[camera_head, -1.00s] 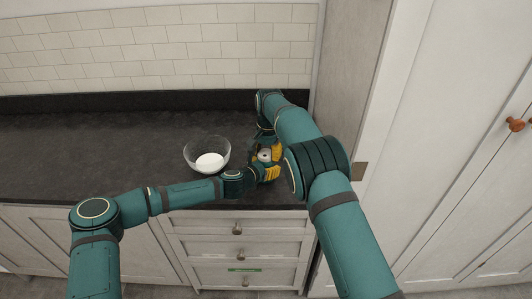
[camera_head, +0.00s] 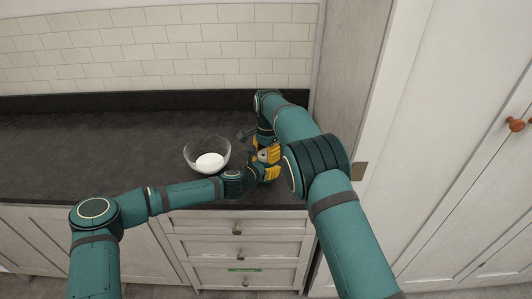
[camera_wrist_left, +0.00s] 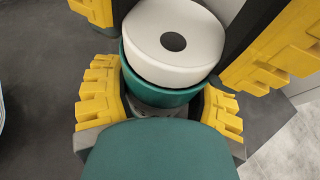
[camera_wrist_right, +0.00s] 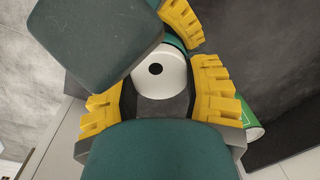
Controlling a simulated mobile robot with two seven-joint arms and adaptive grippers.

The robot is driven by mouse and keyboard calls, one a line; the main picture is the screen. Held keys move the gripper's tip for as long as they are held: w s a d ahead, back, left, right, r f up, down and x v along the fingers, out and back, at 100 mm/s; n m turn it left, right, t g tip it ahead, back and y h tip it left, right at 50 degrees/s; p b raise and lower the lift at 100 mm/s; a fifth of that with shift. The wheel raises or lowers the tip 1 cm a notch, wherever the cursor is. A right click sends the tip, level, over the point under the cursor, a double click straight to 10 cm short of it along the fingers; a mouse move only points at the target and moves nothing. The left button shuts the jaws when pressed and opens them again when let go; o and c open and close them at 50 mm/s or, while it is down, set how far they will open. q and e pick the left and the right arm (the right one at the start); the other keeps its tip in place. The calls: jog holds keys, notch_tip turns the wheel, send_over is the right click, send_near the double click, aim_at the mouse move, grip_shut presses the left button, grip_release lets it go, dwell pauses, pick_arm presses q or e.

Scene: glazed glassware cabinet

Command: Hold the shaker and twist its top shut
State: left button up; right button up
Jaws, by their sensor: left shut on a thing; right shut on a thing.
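The shaker has a white round top with a dark centre spot and a green body. Its top (camera_head: 264,155) shows small between my grippers in the head view, near the counter's front edge. In the left wrist view, the yellow fingers of my left gripper (camera_wrist_left: 160,104) are shut around the green body (camera_wrist_left: 150,90), below the white top (camera_wrist_left: 175,38). In the right wrist view, the yellow fingers of my right gripper (camera_wrist_right: 158,102) are shut on either side of the white top (camera_wrist_right: 158,78).
A clear glass bowl (camera_head: 190,150) with white contents stands on the dark counter (camera_head: 90,150), left of the grippers. A pale cabinet side rises close to my right arm. A green and white piece (camera_wrist_right: 248,120) shows past a right finger. The counter's left part is clear.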

jog(key=shift+m, duration=1.6)
jog(key=o, duration=1.3)
jog(key=shift+c, duration=0.2)
notch_tip(320, 180, up, 12)
jog(key=shift+s, duration=0.3)
jog(key=shift+d, duration=0.1)
